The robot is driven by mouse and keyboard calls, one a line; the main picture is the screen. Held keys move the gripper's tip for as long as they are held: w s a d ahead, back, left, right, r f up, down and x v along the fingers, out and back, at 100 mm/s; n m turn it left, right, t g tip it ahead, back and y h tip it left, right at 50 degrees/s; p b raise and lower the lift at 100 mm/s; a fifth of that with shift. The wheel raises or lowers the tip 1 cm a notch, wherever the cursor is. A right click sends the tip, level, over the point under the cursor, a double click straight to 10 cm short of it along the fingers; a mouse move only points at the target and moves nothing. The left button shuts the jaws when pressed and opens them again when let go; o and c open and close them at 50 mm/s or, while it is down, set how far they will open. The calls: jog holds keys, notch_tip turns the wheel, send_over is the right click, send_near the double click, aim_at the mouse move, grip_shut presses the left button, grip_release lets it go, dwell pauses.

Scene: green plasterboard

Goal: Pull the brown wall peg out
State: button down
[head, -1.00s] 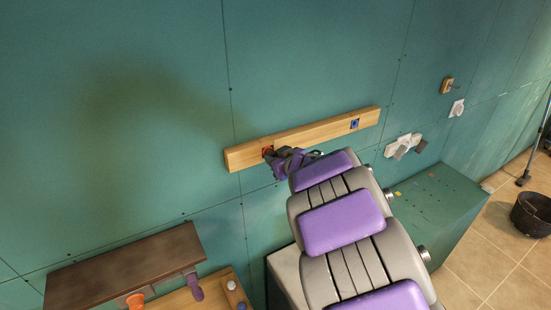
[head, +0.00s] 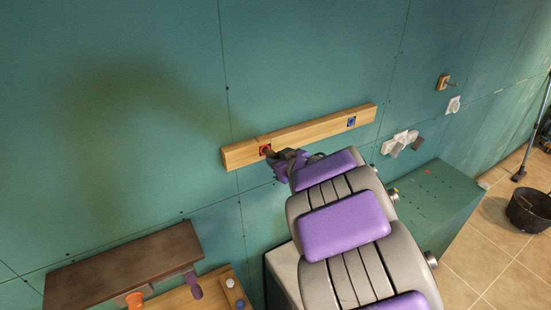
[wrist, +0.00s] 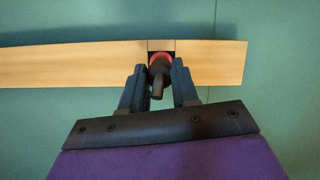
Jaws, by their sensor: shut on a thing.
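The brown wall peg (wrist: 158,80) sticks out from the wooden rail in the wrist view, in front of a red ring (wrist: 160,62). My gripper (wrist: 160,67) has one finger on each side of the peg and is shut on it. In the head view my gripper (head: 275,155) is at the left part of the rail, and a bit of the brown peg (head: 270,153) shows between it and the red ring. How deep the peg sits in its hole is hidden.
The pale wooden rail (head: 310,133) is fixed to the green wall, with a blue-marked fitting (head: 351,121) toward its right end. A green cabinet (head: 437,200) stands at lower right, a brown shelf (head: 125,265) at lower left. White fittings (head: 398,141) sit right of the rail.

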jog(key=shift+f+p+v, duration=0.15)
jog(key=shift+p+v, duration=0.1)
jog(key=shift+v, duration=0.6)
jog(key=shift+f+p+v, duration=0.2)
jog(key=shift+v, duration=0.65)
jog(key=shift+s+d, duration=0.1)
jog(key=shift+s, duration=0.05)
notch_tip(320, 180, up, 7)
jog(key=p, duration=0.7)
